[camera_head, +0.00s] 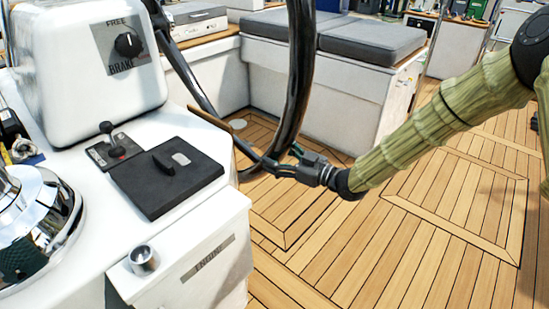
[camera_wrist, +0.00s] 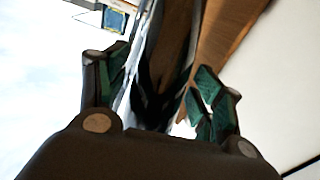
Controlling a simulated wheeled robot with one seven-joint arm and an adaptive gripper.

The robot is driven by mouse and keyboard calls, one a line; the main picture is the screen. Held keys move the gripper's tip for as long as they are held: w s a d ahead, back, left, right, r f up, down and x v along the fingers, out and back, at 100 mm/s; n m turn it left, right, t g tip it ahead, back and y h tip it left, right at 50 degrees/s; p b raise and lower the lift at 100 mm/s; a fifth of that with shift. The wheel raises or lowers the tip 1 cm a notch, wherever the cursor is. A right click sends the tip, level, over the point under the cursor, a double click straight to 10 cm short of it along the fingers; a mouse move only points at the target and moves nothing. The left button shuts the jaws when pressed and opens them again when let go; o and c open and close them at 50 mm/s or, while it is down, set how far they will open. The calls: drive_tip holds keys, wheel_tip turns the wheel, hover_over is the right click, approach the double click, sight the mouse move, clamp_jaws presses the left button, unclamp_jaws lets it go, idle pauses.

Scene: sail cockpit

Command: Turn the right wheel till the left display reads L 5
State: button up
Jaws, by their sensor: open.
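The dark, glossy wheel rim (camera_head: 297,80) rises through the middle of the head view, and its upper part is cut off by the frame. My gripper (camera_head: 279,161) is at the low part of this rim, coming from the right. In the wrist view my gripper (camera_wrist: 160,82) has its green-padded fingers apart, with a dark rim-like band (camera_wrist: 172,55) running between them. I cannot tell whether the fingers touch the rim. No readable left display shows in either view.
A white console with a FREE/BRAKE knob (camera_head: 128,44), a black panel (camera_head: 166,180) and an ENGINE box (camera_head: 208,262) stands at left. A bench with grey cushions (camera_head: 370,40) is behind the wheel. The teak floor (camera_head: 440,220) is clear at right.

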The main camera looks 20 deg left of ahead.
drive_tip(key=shift+w+a, duration=0.15)
drive_tip(key=shift+a, duration=0.3)
